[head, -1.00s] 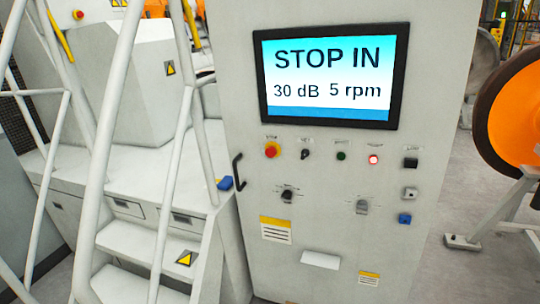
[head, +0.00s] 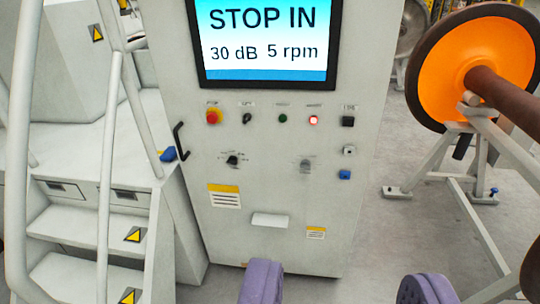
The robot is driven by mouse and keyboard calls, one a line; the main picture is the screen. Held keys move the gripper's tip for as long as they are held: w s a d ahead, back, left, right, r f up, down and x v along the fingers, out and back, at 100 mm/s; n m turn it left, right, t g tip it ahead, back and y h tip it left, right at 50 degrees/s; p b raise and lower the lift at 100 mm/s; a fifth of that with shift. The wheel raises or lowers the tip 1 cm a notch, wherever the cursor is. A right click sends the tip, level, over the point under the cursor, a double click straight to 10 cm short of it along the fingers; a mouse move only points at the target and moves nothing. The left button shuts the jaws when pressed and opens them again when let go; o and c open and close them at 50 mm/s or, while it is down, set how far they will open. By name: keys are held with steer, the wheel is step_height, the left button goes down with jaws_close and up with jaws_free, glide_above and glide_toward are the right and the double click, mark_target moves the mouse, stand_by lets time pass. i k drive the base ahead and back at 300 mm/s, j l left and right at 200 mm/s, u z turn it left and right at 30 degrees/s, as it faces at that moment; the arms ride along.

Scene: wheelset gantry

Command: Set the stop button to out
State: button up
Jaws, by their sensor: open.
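My gripper (head: 340,290) shows at the bottom edge as two purple fingers set wide apart. It is open and nothing shows between the fingers. It is lower in the picture than the button, to its right, and not touching the panel.
Beside the button are a black key switch (head: 247,118), a green button (head: 283,118) and a lit red lamp (head: 313,120). A black handle (head: 181,141) juts from the cabinet's left edge. White stairs (head: 80,225) stand left. An orange wheel (head: 480,65) on a stand is right.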

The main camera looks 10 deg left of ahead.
mark_target(212, 117)
steer(key=i+u, duration=0.1)
steer(key=u, duration=0.6)
steer(key=i+l+u, duration=0.1)
steer(key=i+u, duration=0.35)
steer(key=i+l+u, duration=0.3)
steer(key=u, duration=0.15)
steer(key=i+l, duration=0.65)
steer(key=i, duration=0.15)
steer(key=u, duration=0.05)
